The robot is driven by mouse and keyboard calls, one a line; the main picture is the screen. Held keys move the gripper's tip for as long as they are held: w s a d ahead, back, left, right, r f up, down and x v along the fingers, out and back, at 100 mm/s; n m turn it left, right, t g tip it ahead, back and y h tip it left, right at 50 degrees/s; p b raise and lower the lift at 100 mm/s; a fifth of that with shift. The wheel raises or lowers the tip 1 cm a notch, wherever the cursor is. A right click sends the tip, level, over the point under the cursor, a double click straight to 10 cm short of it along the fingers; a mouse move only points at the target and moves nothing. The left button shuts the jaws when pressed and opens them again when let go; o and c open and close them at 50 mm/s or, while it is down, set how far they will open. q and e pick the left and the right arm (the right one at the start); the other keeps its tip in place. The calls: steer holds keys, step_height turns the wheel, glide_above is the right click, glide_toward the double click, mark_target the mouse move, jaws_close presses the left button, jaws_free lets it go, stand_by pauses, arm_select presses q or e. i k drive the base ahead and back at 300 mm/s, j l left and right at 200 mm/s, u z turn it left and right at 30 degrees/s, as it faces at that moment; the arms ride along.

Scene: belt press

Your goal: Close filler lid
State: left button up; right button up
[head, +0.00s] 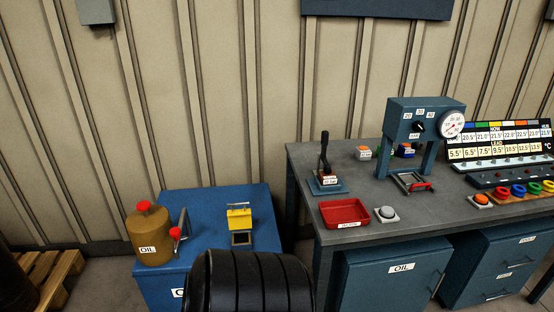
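A blue oil cabinet (205,214) stands at the lower left of the head view. On its top is a small square filler opening (241,239) with a dark inside. A yellow lid (239,218) stands raised at the back edge of this opening, with a thin bar or handle along its top. The lid looks open. Neither of my grippers shows in the head view. I cannot see what they hold or how they are set.
A brown oil can (150,235) with a red cap stands at the cabinet's left, near a small red knob (176,233). A black ribbed part (250,285) blocks the cabinet's front right. A grey bench (300,165) with a press (425,107) and a red tray (345,213) stands right.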

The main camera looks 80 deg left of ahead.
mark_target(238, 219)
steer(key=i+u, duration=0.6)
steer(key=u, duration=0.25)
steer(key=i+l+u, duration=0.25)
steer(key=u, duration=0.15)
